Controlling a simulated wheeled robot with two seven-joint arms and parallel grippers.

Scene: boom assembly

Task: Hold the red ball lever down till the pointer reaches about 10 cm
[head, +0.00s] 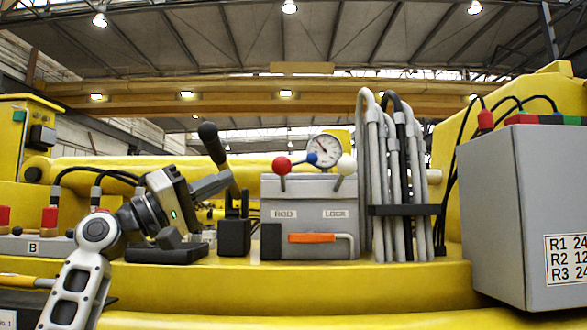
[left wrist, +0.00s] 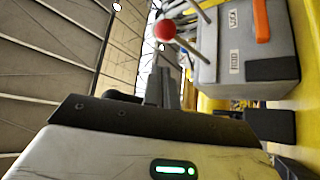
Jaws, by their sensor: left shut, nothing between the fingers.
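The red ball lever (head: 281,165) stands on the left of the grey box top, above the ROD label. It also shows in the left wrist view as a red ball on a grey rod (left wrist: 165,30). My left gripper (head: 228,179) is shut and empty, to the left of the red ball and a little lower in the picture, apart from it. Its fingers (left wrist: 161,88) point toward the ball in the left wrist view. The round white dial (head: 324,150) stands behind the box; its pointer leans up and left, and its numbers are too small to read. My right gripper is out of view.
A blue ball (head: 312,158) and a white ball (head: 346,165) are right of the red one. A black-gripped lever (head: 212,143) stands behind my left gripper. An orange handle (head: 312,238) is on the box front. Grey hoses (head: 378,190) rise at the right.

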